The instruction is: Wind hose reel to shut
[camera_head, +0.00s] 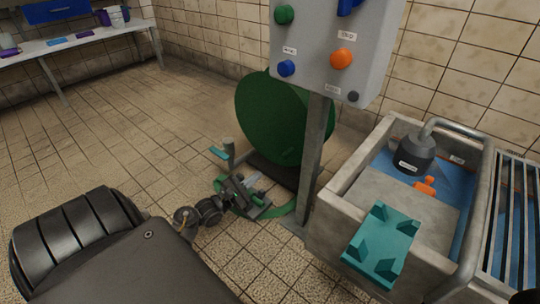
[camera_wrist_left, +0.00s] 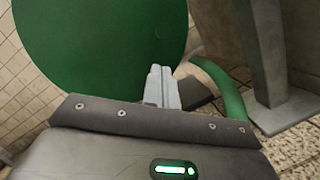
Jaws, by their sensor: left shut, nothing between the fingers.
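The hose reel shows as a large green disc (camera_head: 285,115) standing upright behind the grey post; it also fills the upper left of the left wrist view (camera_wrist_left: 100,45). A green hose (camera_wrist_left: 222,88) curves down beside it. A short grey upright piece (camera_head: 229,153) with a teal bar (camera_head: 218,153) stands by the reel's lower left; I cannot tell whether it is the crank. My left gripper (camera_head: 252,182) is low in front of the reel; its pale fingers (camera_wrist_left: 161,86) are together and empty.
A grey control panel (camera_head: 325,75) with coloured knobs stands on a post (camera_head: 313,165) right of my left gripper. A stone basin (camera_head: 335,222) with a teal block (camera_head: 381,243) and a dark pump (camera_head: 408,153) is at right. Tiled floor (camera_head: 120,125) is clear at left, before a bench (camera_head: 75,42).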

